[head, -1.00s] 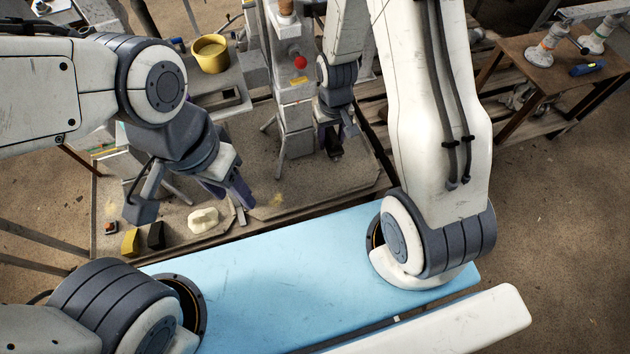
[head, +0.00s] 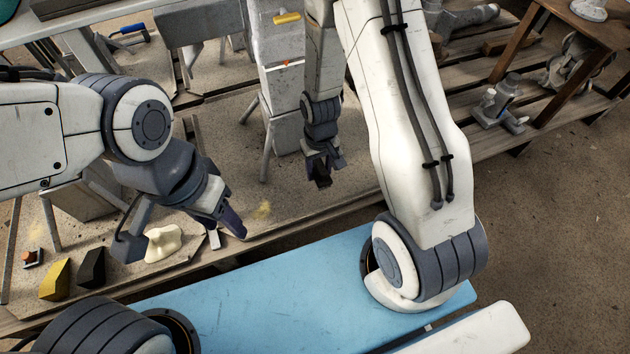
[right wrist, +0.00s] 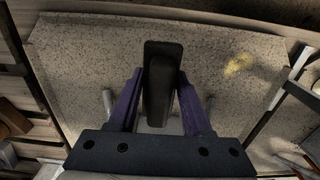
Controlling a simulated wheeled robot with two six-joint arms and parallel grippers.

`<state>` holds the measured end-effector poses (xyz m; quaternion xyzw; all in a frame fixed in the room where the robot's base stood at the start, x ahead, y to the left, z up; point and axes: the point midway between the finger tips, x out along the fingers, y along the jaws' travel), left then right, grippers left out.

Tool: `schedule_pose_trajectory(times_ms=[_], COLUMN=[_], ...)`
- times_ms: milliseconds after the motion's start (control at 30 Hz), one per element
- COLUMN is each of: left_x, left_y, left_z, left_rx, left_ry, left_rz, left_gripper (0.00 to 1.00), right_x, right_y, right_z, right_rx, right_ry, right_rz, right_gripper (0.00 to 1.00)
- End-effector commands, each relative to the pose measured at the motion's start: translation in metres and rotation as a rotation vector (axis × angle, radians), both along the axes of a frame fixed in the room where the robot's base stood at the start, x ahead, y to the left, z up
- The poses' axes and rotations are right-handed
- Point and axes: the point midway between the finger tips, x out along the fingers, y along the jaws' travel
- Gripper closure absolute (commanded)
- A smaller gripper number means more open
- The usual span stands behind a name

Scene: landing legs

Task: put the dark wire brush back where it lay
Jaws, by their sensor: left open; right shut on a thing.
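The dark wire brush (right wrist: 162,85) shows in the right wrist view as a long, narrow dark block between the purple fingers. My right gripper (right wrist: 162,105) is shut on it. In the head view the brush (head: 322,182) is a small dark shape at the tip of my right gripper (head: 322,165), over the speckled board (head: 320,205). I cannot tell how high it is above the board. My left gripper (head: 228,215) is open, with nothing seen in it, over the board's near part.
A yellow block (head: 55,280), a black block (head: 92,268) and a pale lump (head: 163,243) lie at the board's near left. A grey pedestal (head: 282,90) with splayed legs stands behind. A yellow stain (head: 262,210) marks clear board. Pallets and a brown table (head: 565,30) are at right.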

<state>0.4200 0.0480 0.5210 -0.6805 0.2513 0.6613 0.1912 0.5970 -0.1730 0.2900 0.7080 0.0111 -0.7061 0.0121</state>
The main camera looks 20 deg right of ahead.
Motion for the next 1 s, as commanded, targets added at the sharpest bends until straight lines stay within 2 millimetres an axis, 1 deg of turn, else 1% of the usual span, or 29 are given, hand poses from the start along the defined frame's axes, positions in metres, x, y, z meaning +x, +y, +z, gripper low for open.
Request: schedule_pose_trajectory(times_ms=[33,100,333,433,767,900,1000], left_x=[0.0,0.0,0.0,0.0,0.0,0.0,0.0], left_y=[0.0,0.0,0.0,0.0,0.0,0.0,0.0], left_z=[-0.017,-0.023,-0.031,-0.037,-0.077,-0.081,-0.083], left_rx=[0.0,0.0,-0.001,-0.001,-0.001,0.0,-0.001], left_ry=[0.0,0.0,-0.001,-0.001,-0.001,0.0,-0.001], left_rz=[0.0,0.0,0.0,0.0,0.0,0.0,0.0], left_gripper=[0.5,0.5,0.5,0.5,0.5,0.5,0.5], right_x=[0.0,0.0,-0.001,-0.001,-0.001,-0.001,-0.001], right_y=[0.0,0.001,0.001,0.001,0.001,0.001,0.001], right_z=[-0.018,-0.024,-0.032,-0.038,-0.074,-0.084,-0.089], right_rx=[0.0,0.0,0.0,0.0,0.0,0.0,0.0], right_ry=[-0.001,-0.001,-0.001,-0.001,-0.001,0.001,0.0], right_rz=[0.001,0.002,0.002,0.002,0.002,0.002,0.002], right_gripper=[1.0,1.0,1.0,1.0,1.0,1.0,1.0])
